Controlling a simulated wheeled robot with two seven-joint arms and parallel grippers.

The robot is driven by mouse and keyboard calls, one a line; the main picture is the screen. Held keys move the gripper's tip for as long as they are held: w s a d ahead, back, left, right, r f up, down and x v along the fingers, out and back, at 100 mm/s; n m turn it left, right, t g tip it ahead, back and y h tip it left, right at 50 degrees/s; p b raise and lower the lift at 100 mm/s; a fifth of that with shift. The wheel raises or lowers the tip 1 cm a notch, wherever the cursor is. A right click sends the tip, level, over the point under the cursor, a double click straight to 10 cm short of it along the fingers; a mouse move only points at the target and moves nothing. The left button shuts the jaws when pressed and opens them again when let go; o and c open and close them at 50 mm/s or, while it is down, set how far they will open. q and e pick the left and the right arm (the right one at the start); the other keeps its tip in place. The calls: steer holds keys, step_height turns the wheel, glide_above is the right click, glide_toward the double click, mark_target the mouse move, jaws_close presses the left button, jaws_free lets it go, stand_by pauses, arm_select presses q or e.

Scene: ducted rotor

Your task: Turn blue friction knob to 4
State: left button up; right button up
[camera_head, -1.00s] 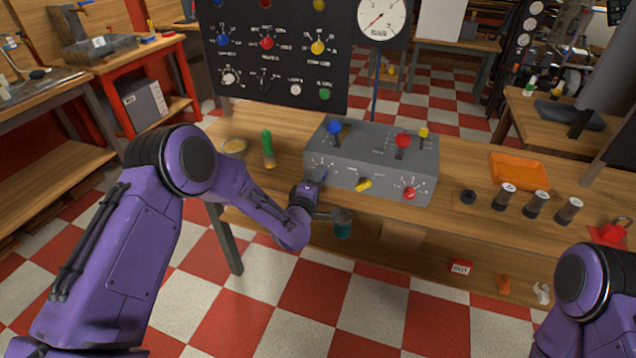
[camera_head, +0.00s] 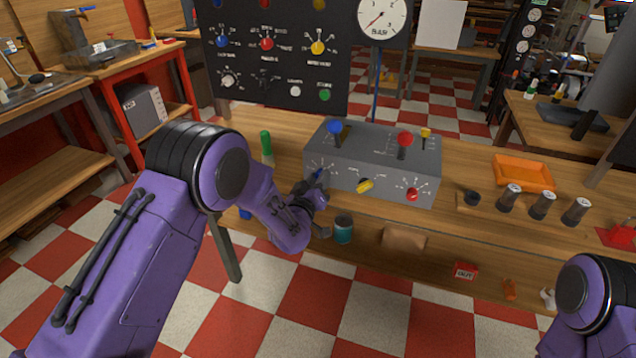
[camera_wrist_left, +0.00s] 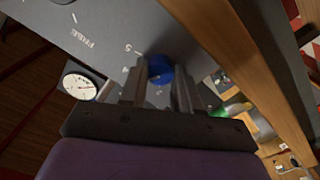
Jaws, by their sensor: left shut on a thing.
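The blue friction knob (camera_wrist_left: 160,68) is on the sloped front face of the grey console (camera_head: 360,160), at its left end. My left gripper (camera_head: 317,180) reaches it from the front. In the left wrist view the two fingers of the gripper (camera_wrist_left: 158,88) stand on either side of the knob, shut on it. The printed scale beside the knob shows a 5 (camera_wrist_left: 128,47) and part of the friction label (camera_wrist_left: 80,38). The knob's pointer cannot be made out. My right gripper is out of view; only part of that arm shows at lower right.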

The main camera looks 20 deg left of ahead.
arm_select(q)
steer(key=shift+f+m+b, duration=0.1)
steer(key=shift+m+b, duration=0.2)
steer(key=shift+m, duration=1)
steer(key=o, duration=1.1)
steer(key=shift+c, duration=0.2)
steer(key=shift+s, duration=0.1)
steer(key=s+b, duration=0.1)
steer(key=s, duration=0.9)
steer(key=shift+s, duration=0.25)
steer(key=shift+a, duration=0.1)
